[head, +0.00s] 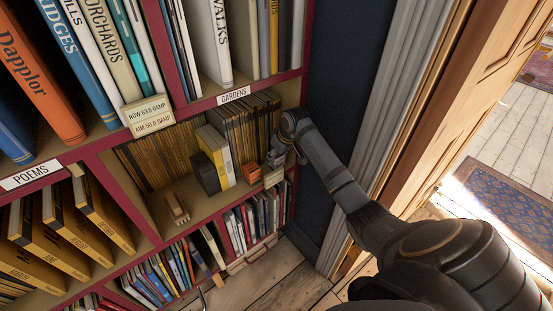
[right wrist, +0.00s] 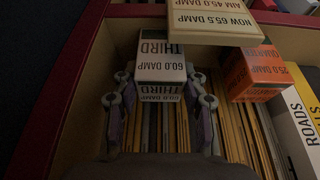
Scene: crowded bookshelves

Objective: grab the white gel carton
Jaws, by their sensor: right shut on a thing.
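The white gel carton (right wrist: 160,62), printed "60.0 DAMP THIRD", stands between the fingers of my right gripper in the right wrist view. My right gripper (right wrist: 158,84) is shut on it, with one finger at each side. In the head view my right gripper (head: 277,158) reaches into the right end of the shelf compartment under the "GARDENS" label, and the carton is too small and covered there to make out clearly. My left gripper is not in view.
An orange carton (right wrist: 254,78), printed "25.0 DAMP QUARTER", stands close beside the white one. A cream sign (right wrist: 217,18) stands at the shelf's front edge. Thin books (head: 245,125) fill the back; a brown wooden object (head: 176,208) lies left. The shelf's side wall (right wrist: 70,70) is close.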

